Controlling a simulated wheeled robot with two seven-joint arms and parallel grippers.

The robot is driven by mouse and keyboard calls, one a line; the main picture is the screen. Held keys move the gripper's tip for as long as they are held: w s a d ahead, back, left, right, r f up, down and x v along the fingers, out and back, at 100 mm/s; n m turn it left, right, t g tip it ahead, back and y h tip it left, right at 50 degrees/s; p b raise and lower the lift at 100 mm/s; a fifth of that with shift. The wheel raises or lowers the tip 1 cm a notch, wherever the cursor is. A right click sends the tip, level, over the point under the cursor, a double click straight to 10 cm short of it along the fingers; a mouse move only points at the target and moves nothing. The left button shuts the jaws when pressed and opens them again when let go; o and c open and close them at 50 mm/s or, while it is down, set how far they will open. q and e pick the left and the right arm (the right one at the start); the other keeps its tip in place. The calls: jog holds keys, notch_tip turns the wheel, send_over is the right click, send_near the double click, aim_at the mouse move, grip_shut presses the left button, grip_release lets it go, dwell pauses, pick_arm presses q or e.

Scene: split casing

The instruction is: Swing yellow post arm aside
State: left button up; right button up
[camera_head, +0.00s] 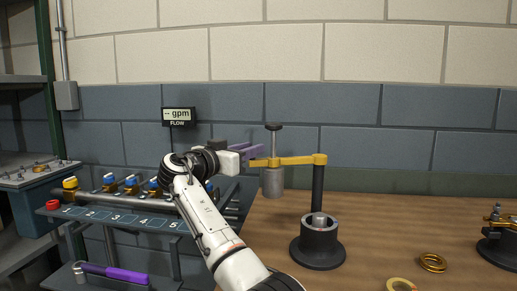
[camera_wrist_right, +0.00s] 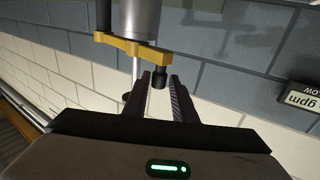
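The yellow post arm (camera_head: 300,160) reaches left from the top of a black post (camera_head: 318,188). A grey cylinder (camera_head: 273,182) hangs beneath it, and a dark knob (camera_head: 273,127) on a rod stands above it. My right gripper (camera_head: 255,150) is at the arm's free left end. In the right wrist view the yellow arm (camera_wrist_right: 135,47) carries a short black peg (camera_wrist_right: 160,74). My right gripper's fingers (camera_wrist_right: 160,78) are open, with the peg in the gap at their tips. I cannot tell whether they touch it. My left gripper is not in view.
Brass rings (camera_head: 433,262) and another black fixture (camera_head: 497,245) are at right. A numbered valve rack (camera_head: 115,218) and flow display (camera_head: 179,116) are at left. The bench behind the post is clear.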

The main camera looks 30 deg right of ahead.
jog(key=shift+v, duration=2.55)
jog(key=shift+r, duration=0.1)
